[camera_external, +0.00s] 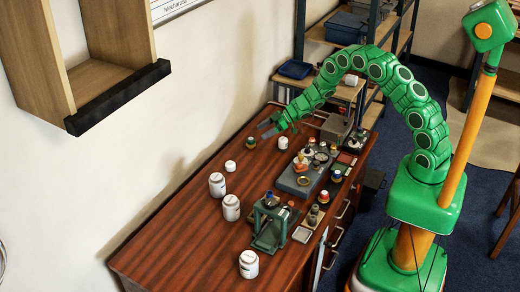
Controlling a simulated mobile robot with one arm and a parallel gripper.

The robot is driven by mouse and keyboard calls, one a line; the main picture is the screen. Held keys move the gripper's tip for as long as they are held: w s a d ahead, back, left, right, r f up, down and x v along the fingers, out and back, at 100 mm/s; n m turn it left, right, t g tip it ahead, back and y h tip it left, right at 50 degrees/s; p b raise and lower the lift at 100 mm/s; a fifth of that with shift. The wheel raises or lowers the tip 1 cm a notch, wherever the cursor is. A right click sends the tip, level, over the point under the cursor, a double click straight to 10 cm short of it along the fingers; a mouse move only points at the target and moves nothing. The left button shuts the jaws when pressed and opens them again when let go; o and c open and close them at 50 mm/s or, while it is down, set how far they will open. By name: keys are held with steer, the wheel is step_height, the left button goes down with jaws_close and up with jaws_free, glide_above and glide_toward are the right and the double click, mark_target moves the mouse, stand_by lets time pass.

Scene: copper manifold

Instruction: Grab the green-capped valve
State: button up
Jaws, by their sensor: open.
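My green arm arches over the wooden table (180,240) from the right. Several small pieces with coloured tops stand on and around a grey block (290,186) at the table's middle right. I cannot make out whether one of them has a green cap.
White jars (217,184) stand along the table's left side, another (249,264) near its front. A green press-like device (270,225) stands at the front right. A grey machine (335,128) sits at the far right end. A wooden wall shelf (110,50) hangs at upper left.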

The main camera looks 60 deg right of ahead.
mark_target(252, 138)
steer(key=shift+s+a+f, duration=0.1)
steer(key=shift+a+f, duration=0.2)
steer(key=shift+a, duration=0.05)
steer(key=shift+x, duration=3.8)
steer(key=shift+r, duration=0.1)
steer(key=c, duration=1.1)
steer(key=shift+c, duration=0.2)
steer(key=shift+r, duration=0.15)
